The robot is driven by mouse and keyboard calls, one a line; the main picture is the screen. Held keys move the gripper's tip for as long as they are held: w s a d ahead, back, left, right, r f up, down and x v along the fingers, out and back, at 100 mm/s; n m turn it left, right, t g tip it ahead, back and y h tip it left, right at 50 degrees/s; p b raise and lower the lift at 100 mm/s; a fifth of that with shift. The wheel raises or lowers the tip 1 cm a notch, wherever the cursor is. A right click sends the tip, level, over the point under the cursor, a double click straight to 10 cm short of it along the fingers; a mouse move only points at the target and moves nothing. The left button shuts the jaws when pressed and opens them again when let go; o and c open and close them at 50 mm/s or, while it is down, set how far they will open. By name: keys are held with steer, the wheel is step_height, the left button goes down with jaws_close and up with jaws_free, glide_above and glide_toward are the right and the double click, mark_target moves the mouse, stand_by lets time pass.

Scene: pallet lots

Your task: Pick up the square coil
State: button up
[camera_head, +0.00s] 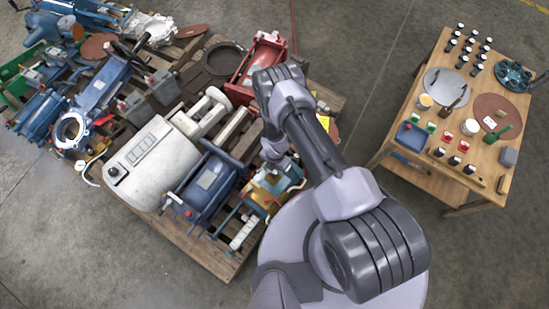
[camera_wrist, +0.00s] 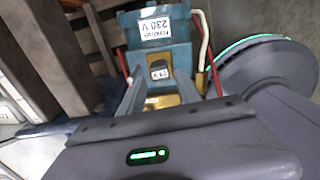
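The wooden pallet (camera_head: 205,255) is crowded with motors and parts. A blue motor (camera_head: 207,186) and a large white cylinder (camera_head: 150,160) are close by to the left. Red and white cables flank the labelled block. A wooden table (camera_head: 420,180) with small parts stands right, across bare floor.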

mark_target(274, 172)
steer(key=f+b, duration=0.1)
steer(key=f, duration=0.2)
steer(key=f+b, duration=0.2)
steer(key=f, duration=0.1)
steer(key=shift+s+a, duration=0.15)
steer(key=shift+a, duration=0.05)
steer(key=shift+r, duration=0.2)
steer(key=shift+c, duration=0.2)
jaws_close()
